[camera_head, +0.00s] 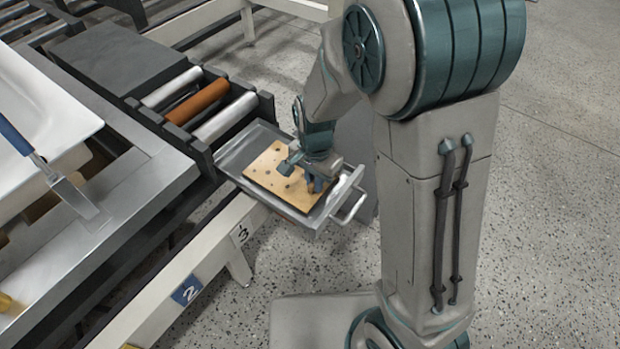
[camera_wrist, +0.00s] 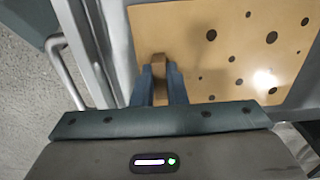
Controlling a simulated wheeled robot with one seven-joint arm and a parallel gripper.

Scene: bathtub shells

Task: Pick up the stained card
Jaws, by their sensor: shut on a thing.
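The stained card (camera_head: 267,174) is a flat tan sheet with dark round spots, lying in a metal tray (camera_head: 236,158) at the end of the roller line. In the wrist view the card (camera_wrist: 222,62) fills the upper right, with a bright glare on it. My gripper (camera_head: 313,187) is low over the card's near right part. In the wrist view my gripper (camera_wrist: 161,76) is shut on a small brown upright tab at the card's left edge. How the tab joins the card is hidden by the fingers. I cannot see a clear gap between card and tray.
The tray has a metal handle (camera_head: 351,206) on its right side. Rollers (camera_head: 197,102), one of them orange-brown, lie behind it to the left. A white tub shell (camera_head: 40,105) and a blue-handled scraper (camera_head: 65,186) are at the left. The speckled floor at right is clear.

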